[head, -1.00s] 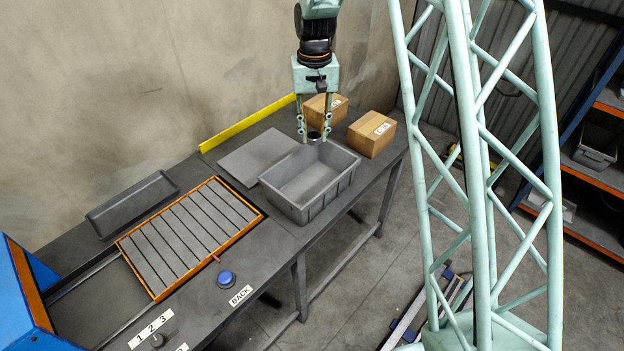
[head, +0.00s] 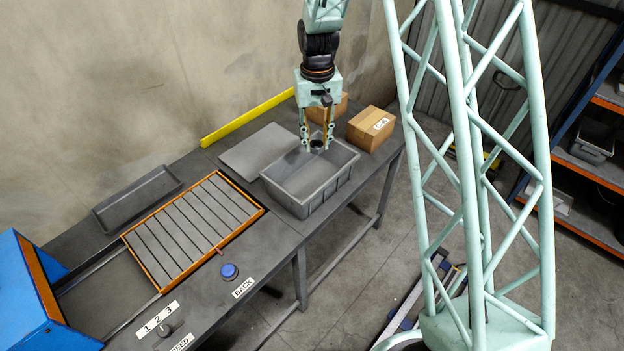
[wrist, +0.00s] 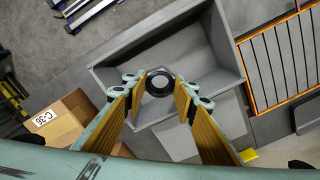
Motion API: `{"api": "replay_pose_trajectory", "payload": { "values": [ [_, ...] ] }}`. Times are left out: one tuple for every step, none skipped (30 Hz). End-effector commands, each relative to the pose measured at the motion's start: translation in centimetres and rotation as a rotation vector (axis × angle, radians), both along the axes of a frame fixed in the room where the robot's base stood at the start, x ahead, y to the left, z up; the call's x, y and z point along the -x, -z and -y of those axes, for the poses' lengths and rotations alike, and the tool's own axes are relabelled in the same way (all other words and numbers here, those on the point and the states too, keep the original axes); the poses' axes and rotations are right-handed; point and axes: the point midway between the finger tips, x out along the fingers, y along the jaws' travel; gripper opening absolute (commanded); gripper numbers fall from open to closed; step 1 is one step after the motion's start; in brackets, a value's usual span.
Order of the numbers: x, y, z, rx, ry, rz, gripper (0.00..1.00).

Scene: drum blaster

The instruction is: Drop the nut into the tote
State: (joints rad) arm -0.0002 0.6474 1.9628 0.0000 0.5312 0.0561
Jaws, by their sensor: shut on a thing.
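A dark ring-shaped nut (wrist: 159,83) is held between the fingertips of my gripper (wrist: 159,88) in the wrist view. In the head view the nut (head: 316,144) shows small and dark between the fingertips of my gripper (head: 316,148). The grey tote (head: 303,204) stands open on the dark table. The gripper is shut on the nut and appears over the back part of the tote. In the wrist view the tote (wrist: 113,80) lies below the nut. The tote's inside looks empty where I can see it. How high the nut is above the tote's floor I cannot tell.
Two cardboard boxes stand behind and right of the tote, the nearer one (head: 371,129) close to it. A flat grey panel (head: 254,149) lies left of the tote. An orange-framed slatted bed (head: 193,229), a dark tray (head: 137,199) and a blue button (head: 229,271) are further left.

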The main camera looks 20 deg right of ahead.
Motion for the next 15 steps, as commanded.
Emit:
{"api": "replay_pose_trajectory", "payload": {
  "values": [
    [0.0, 0.2, 0.0, 0.000, 0.000, 0.000, 0.12],
    [0.0, 0.3, 0.0, 0.000, 0.000, 0.000, 0.12],
    [0.0, 0.4, 0.0, 0.000, 0.000, 0.000, 0.12],
    [0.0, 0.5, 0.0, 0.000, 0.000, -0.001, 0.12],
    [0.0, 0.7, 0.0, 0.000, 0.000, -0.001, 0.12],
    [0.0, 0.9, 0.0, 0.000, 0.000, -0.001, 0.12],
    [0.0, 1.1, 0.0, 0.000, 0.000, -0.001, 0.12],
    [0.0, 1.3, 0.0, 0.000, 0.000, -0.001, 0.12],
    [0.0, 1.6, 0.0, 0.000, 0.000, -0.002, 0.12],
    [0.0, 1.8, 0.0, 0.000, 0.000, -0.002, 0.12],
    [0.0, 2.1, 0.0, 0.000, 0.000, -0.002, 0.12],
    [0.1, 2.4, 0.0, 0.000, 0.000, -0.002, 0.12],
    [0.0, 2.6, 0.0, 0.000, 0.000, -0.002, 0.12],
    [0.0, 2.9, 0.0, 0.000, 0.000, -0.002, 0.12],
    [0.0, 3.2, 0.0, 0.000, 0.000, -0.001, 0.12]
  ]
}}
